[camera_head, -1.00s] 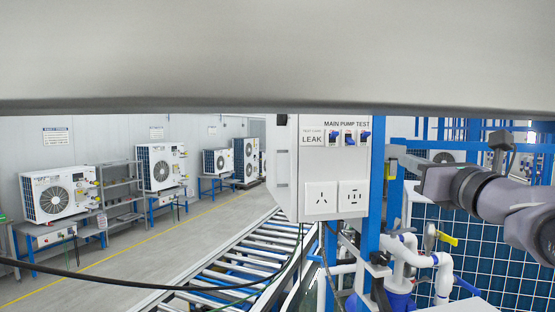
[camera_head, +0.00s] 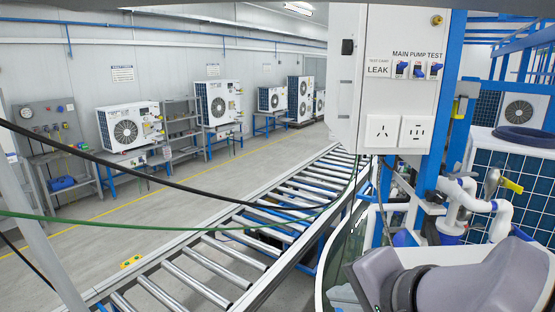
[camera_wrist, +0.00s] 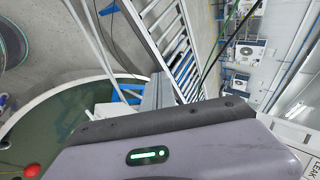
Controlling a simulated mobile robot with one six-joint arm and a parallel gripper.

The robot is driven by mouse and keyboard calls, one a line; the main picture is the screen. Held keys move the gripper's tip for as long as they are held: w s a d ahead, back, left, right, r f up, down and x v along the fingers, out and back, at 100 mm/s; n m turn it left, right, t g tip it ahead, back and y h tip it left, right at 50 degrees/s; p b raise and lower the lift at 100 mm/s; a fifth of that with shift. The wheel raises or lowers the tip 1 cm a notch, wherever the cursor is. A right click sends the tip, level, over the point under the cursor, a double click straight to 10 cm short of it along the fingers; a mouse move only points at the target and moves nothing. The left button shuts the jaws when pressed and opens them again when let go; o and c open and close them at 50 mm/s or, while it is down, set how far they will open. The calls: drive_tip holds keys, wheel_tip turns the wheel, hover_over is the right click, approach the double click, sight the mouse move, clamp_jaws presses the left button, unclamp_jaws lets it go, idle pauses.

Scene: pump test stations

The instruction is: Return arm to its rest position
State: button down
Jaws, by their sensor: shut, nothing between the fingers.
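My gripper (camera_wrist: 165,118) fills the lower part of the wrist view, with a grey body, a lit green indicator and a dark front edge. It is shut, and nothing shows held in it. In the head view my grey arm (camera_head: 455,285) is folded at the lower right, close to the camera and in front of the pipework. The gripper's fingertips cannot be made out in the head view.
The white pump test panel (camera_head: 402,80) with sockets and blue switches stands just behind my arm. White pipes (camera_head: 465,195) with a yellow-handled valve are close to it. A roller conveyor (camera_head: 240,245) runs to the left. Cables (camera_head: 150,180) hang across the view. The aisle floor is clear.

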drive_tip(key=s+f+n+g+h+b, duration=0.2)
drive_tip(key=s+f+n+b, duration=0.2)
drive_tip(key=s+f+n, duration=0.55)
wheel_tip(320, 180, down, 25)
drive_tip(key=m+g+b, duration=0.1)
drive_tip(key=m+b, duration=0.1)
drive_tip(key=b, duration=1.8)
drive_tip(key=shift+d+m, duration=0.1)
drive_tip(key=shift+m, duration=0.15)
